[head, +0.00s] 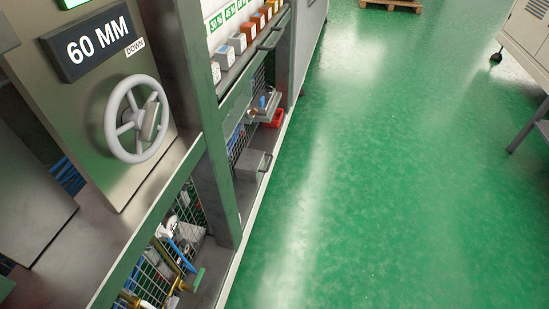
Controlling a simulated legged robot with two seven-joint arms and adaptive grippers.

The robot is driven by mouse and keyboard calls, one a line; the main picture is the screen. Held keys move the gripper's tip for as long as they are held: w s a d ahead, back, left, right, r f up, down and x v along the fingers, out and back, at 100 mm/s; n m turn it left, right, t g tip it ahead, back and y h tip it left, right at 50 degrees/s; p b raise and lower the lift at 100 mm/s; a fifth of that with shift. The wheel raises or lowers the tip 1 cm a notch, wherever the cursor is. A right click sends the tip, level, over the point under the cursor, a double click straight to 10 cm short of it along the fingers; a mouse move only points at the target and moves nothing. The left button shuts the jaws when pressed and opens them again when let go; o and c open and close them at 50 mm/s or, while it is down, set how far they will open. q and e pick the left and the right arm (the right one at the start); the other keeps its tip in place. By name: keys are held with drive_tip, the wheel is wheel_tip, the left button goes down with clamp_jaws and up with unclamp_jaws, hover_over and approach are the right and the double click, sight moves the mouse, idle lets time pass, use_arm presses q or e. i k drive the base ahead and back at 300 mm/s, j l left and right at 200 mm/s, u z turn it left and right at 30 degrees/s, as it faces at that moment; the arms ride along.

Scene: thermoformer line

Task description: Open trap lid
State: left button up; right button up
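I cannot tell for sure which part is the trap lid. A small grey box (251,166) with a dark handle on its right side sits low in the open side of the machine. Beyond it is a small grey housing (263,106) with blue and orange-brown parts at its left. Whether either has a lid, open or shut, is too small to tell. Neither my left gripper nor my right gripper is in view.
A handwheel (139,119) stands on a panel under a "60 MM" sign (97,48). Pipes with a green lever (198,280) are at the lower left. A red object (278,118) lies low beyond the boxes. Clear green floor (400,190) fills the right; a wheeled cabinet (527,30) stands upper right.

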sight(249, 160)
drive_tip(key=i+l, duration=0.3)
drive_tip(key=i, duration=0.15)
drive_tip(key=i+l, duration=0.3)
drive_tip(key=i, duration=0.2)
drive_tip(key=i+l, duration=0.3)
drive_tip(key=i, duration=0.15)
drive_tip(key=i+l, duration=0.3)
drive_tip(key=i, duration=0.15)
drive_tip(key=i+l+u, duration=0.35)
drive_tip(key=i+l, duration=0.3)
drive_tip(key=i+l+u, duration=0.3)
drive_tip(key=i+l, duration=0.35)
drive_tip(key=l, duration=0.15)
